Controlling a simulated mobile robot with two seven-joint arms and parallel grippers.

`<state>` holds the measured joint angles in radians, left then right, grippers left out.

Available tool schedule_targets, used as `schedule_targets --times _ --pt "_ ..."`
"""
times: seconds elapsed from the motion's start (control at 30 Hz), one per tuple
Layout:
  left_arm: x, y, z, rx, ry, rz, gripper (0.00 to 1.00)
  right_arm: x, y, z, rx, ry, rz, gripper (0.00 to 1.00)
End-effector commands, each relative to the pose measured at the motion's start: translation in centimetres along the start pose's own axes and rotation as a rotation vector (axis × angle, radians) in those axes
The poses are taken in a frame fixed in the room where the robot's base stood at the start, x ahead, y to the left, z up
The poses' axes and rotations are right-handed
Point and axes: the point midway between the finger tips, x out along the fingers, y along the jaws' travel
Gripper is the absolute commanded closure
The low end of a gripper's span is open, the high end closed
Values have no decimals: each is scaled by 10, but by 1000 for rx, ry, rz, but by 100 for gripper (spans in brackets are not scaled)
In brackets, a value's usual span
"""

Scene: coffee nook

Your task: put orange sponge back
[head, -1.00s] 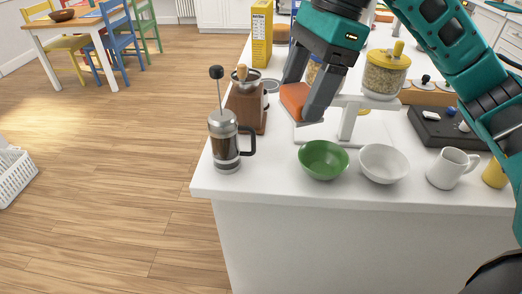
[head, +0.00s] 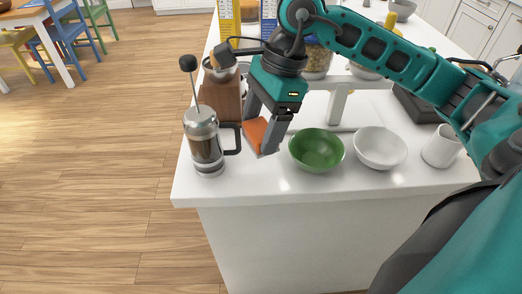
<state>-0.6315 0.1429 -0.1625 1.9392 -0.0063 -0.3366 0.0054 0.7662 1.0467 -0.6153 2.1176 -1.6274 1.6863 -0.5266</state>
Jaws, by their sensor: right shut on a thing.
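The orange sponge (head: 255,132) is between the fingers of my right gripper (head: 261,140), low over the white counter (head: 235,187). The gripper points down and is shut on the sponge. The fingers cover part of it, and I cannot tell whether its underside touches the counter. The sponge is just right of the french press (head: 205,150) and left of the green bowl (head: 317,150). My left gripper is not in view.
A wooden coffee grinder (head: 222,100) stands behind the press. A white bowl (head: 379,148) and a white pitcher (head: 440,147) stand to the right. The counter's front strip is clear.

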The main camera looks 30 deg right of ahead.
Motion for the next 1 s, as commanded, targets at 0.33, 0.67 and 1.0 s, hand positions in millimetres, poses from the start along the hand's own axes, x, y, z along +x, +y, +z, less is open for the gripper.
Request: schedule_targets --times 0.33,0.67,1.0 --pt "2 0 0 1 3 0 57 32 0 -10 1 1 1 51" --pt "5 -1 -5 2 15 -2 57 62 0 -19 -1 1 -2 51" --pt "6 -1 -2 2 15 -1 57 64 0 -20 0 0 -1 21"
